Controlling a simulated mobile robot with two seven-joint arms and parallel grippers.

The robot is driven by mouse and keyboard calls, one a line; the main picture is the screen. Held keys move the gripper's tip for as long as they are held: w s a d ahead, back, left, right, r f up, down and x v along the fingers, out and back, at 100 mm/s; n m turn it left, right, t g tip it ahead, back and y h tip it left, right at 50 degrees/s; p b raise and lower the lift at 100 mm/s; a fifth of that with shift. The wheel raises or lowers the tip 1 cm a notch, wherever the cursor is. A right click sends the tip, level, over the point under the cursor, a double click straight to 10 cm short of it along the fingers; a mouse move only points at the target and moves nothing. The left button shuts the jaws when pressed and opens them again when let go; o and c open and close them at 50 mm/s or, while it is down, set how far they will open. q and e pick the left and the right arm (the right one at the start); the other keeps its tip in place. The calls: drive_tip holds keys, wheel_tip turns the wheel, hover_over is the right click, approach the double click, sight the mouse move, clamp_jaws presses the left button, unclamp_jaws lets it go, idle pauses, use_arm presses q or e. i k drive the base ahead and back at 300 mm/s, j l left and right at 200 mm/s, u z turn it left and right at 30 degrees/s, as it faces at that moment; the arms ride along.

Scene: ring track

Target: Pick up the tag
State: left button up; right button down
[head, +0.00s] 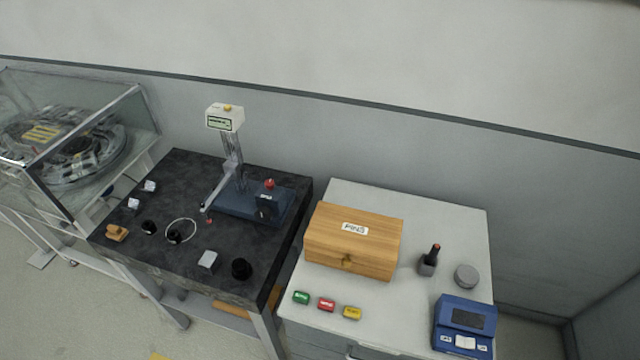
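Three small coloured pieces that look like tags lie in a row at the front of the white cabinet top: a green one (301,297), a red one (327,304) and a yellow one (352,312). Each has a pale label too small to read. The frame does not show which one the task means. A wooden box (330,254) with a "PINS" label stands just behind them, its lid shut. Neither of my grippers is in view.
A blue device (464,322), a dark bottle (429,262) and a grey round tin (467,275) stand on the cabinet's right side. The black table (190,170) at left holds a gauge stand (232,160), a ring (181,231) and several small parts. A glass case (120,115) is further left.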

sight(325, 305)
drive_tip(key=j+z, duration=0.5)
drive_tip(key=j, duration=0.15)
drive_tip(key=l+u, duration=0.5)
drive_tip(key=l, duration=0.15)
drive_tip(key=l+u, duration=0.5)
drive_tip(key=l, duration=0.15)
drive_tip(key=k, duration=0.45)
drive_tip(key=i+l+u, duration=0.1)
drive_tip(key=l+u, duration=0.65)
drive_tip(key=l, duration=0.25)
